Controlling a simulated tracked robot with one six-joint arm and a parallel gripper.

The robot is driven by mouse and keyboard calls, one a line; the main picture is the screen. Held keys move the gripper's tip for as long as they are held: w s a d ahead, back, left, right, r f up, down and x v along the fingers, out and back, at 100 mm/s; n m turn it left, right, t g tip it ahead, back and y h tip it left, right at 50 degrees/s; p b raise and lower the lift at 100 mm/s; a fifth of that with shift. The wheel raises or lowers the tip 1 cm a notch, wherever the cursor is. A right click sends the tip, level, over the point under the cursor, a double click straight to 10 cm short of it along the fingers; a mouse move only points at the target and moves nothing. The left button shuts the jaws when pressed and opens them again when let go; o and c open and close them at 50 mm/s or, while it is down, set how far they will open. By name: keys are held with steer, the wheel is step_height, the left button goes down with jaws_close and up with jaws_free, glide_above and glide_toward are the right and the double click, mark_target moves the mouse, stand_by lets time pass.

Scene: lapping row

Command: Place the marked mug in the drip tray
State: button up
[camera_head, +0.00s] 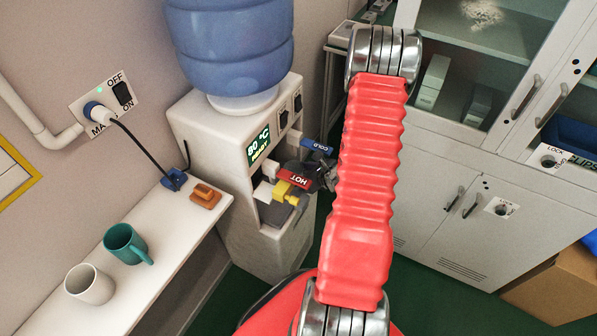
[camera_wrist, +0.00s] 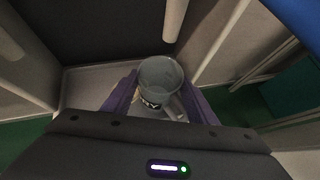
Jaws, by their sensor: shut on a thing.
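The drip tray (camera_wrist: 82,82) shows as a pale floor in the dispenser's recess, left of the mug in the wrist view. The mug is at the recess opening; I cannot tell whether it touches the tray. In the head view my gripper (camera_head: 322,178) is a dark shape beside the taps, mostly hidden by my red arm, and the mug is not clear.
The water dispenser (camera_head: 205,130) carries a red hot tap (camera_head: 297,175) and a blue cold tap (camera_head: 317,147) close to my gripper. A teal mug (camera_head: 123,243) and a white mug (camera_head: 89,284) stand on the shelf (camera_head: 150,275) at left. Cabinets (camera_head: 455,185) stand at right.

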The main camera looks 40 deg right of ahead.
steer(key=shift+f, duration=0.1)
steer(key=o, duration=1.1)
steer(key=shift+c, duration=0.2)
steer(key=v, duration=1.2)
stand_by(0.3)
